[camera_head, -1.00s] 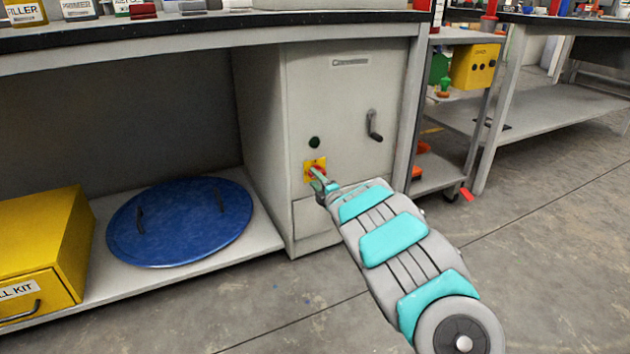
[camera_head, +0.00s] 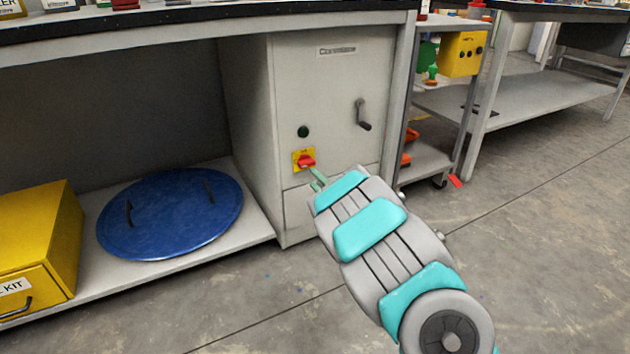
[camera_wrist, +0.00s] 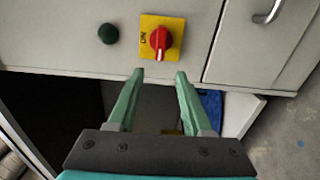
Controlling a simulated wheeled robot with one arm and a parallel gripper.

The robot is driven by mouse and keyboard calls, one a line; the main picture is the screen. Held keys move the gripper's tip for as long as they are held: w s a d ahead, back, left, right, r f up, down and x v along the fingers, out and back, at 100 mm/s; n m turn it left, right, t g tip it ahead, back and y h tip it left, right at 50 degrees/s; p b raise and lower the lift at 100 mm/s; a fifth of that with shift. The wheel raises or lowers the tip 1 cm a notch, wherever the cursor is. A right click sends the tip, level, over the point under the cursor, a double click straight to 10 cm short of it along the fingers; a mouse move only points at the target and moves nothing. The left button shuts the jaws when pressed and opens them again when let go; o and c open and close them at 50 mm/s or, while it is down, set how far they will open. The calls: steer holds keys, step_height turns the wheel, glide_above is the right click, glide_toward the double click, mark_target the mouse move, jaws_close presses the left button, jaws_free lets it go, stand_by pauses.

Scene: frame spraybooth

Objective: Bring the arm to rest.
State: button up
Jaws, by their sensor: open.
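My gripper (camera_head: 318,181) is in front of the grey cabinet (camera_head: 258,110), just below and right of the red rotary switch (camera_head: 306,161) on its yellow plate. In the wrist view the two green fingers of my gripper (camera_wrist: 160,77) are spread with nothing between them. The red switch (camera_wrist: 159,40) lies beyond the fingertips, apart from them, and its yellow plate bears the letters "ON". My arm reaches forward from the lower right and hides part of the cabinet's lower drawer.
A dark green button (camera_head: 303,132) and a crank handle (camera_head: 362,114) are on the cabinet front. A blue round lid (camera_head: 170,222) and a yellow box (camera_head: 32,240) are on the low shelf at left. A small cart (camera_head: 425,165) stands right.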

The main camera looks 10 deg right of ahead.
steer(key=s+d+r+m+g+h, duration=0.1)
steer(key=s+d+r+m+h, duration=0.1)
steer(key=d+m+h, duration=0.25)
steer(key=s+d+r+m+g+h, duration=0.1)
steer(key=s+d+r+m+h, duration=0.15)
steer(key=d, duration=0.35)
steer(key=s+d+r+m+g+h, duration=0.1)
steer(key=s+d+m+g+h, duration=0.1)
steer(key=s+m+g, duration=0.3)
steer(key=s+d+r+m+g+h, duration=0.1)
steer(key=s+d+m, duration=0.1)
steer(key=s, duration=0.6)
steer(key=s+a+f+m+g+y, duration=0.1)
steer(key=s+a+m+g, duration=0.3)
steer(key=s, duration=1)
steer(key=s+a+m+g+y, duration=0.1)
steer(key=s+a+g+y, duration=0.15)
steer(key=s+a, duration=0.75)
steer(key=s+a+f+m+g+y, duration=0.1)
steer(key=s+m+g, duration=0.3)
steer(key=s, duration=1.4)
step_height(320, 180, up, 14)
steer(key=n+p, duration=0.1)
steer(key=p, duration=1.3)
steer(key=shift+r, duration=0.25)
